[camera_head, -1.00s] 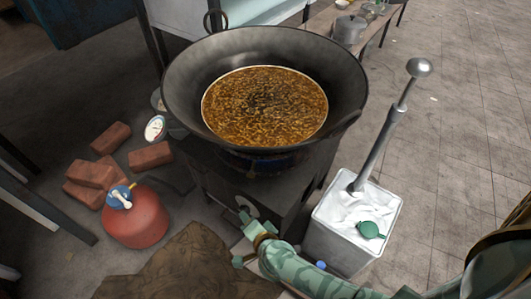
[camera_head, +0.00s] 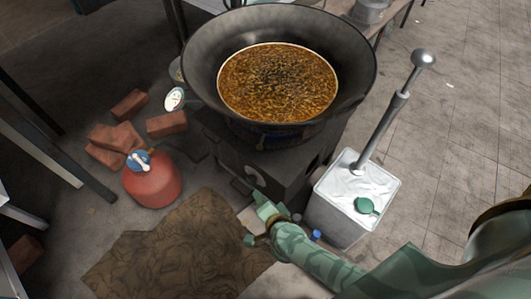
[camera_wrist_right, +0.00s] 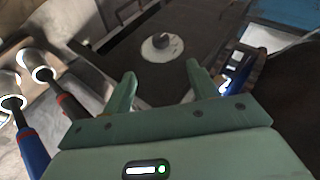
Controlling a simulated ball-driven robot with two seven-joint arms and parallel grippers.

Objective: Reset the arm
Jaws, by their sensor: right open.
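My right arm comes in from the lower right in the head view. Its green gripper (camera_head: 257,225) is in front of the stove (camera_head: 285,172), below and apart from the round knob (camera_head: 256,176) on the stove front. In the right wrist view my right gripper (camera_wrist_right: 161,72) has its two fingers spread with nothing between them. The pale round knob (camera_wrist_right: 162,46) shows beyond the fingertips, against the dark stove front. My left gripper is not in view.
A large wok (camera_head: 205,92) of brown bubbling liquid sits on the stove. A red gas cylinder (camera_head: 152,184), bricks (camera_head: 165,124) and brown cloth (camera_head: 175,250) lie left. Tiled floor is clear at right.

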